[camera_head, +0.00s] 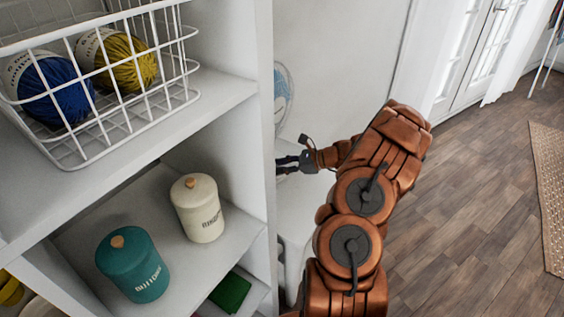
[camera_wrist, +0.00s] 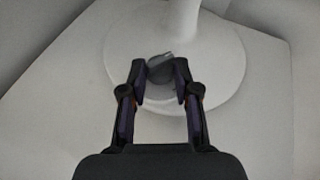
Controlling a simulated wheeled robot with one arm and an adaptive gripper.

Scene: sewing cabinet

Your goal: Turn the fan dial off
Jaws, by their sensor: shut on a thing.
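The fan shows in the head view as part of a round bluish guard (camera_head: 282,92), partly hidden behind the cabinet's side. In the wrist view its white round base (camera_wrist: 217,55) and the lower part of its white post (camera_wrist: 183,14) show. A grey dial (camera_wrist: 160,69) sits on the base in front of the post. My gripper (camera_wrist: 161,78) has its two dark fingertips on either side of the dial and is shut on it. In the head view my gripper (camera_head: 289,163) reaches behind the cabinet's edge, so the dial is hidden there.
A white shelf cabinet (camera_head: 259,100) stands at the left, close to my gripper. It holds a wire basket (camera_head: 190,68) with yarn, a teal canister (camera_head: 133,270) and a cream canister (camera_head: 199,215). The wooden floor (camera_head: 470,200) at the right is largely open.

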